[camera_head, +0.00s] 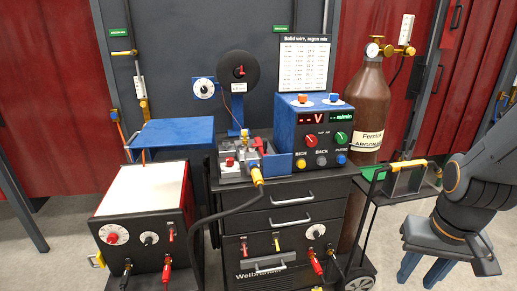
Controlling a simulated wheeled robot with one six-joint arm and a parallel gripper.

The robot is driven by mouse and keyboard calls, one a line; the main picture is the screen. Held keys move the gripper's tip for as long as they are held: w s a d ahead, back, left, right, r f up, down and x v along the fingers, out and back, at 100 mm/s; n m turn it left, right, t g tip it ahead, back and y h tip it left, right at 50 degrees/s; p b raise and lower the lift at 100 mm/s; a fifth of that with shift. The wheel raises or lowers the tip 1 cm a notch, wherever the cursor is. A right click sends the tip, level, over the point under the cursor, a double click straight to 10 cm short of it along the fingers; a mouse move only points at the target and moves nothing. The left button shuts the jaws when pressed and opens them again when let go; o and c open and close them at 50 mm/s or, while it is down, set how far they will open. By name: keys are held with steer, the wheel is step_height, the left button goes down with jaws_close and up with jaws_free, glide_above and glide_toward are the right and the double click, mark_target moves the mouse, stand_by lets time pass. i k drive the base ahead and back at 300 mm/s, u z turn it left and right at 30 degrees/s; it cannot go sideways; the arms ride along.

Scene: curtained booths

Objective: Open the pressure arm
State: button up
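The wire drive unit (238,167) sits in an opened compartment on top of the dark welder cabinet, left of the blue control box. A small assembly with red and yellow parts shows on it; the pressure arm is too small to tell apart from the other parts there. My gripper (424,272) is at the lower right, far from the drive unit. Its two blue fingers point down and stand apart, with nothing visible between them. The fingertips reach close to the bottom edge of the picture.
A blue control box (314,137) with knobs stands beside the drive. A wire spool (238,74) is behind it. A brown gas cylinder (368,105) and a small side table (395,185) stand between the cabinet and my arm. A red-sided power unit (142,225) is at left.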

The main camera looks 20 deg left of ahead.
mark_target(256, 141)
steer(key=u, duration=0.95)
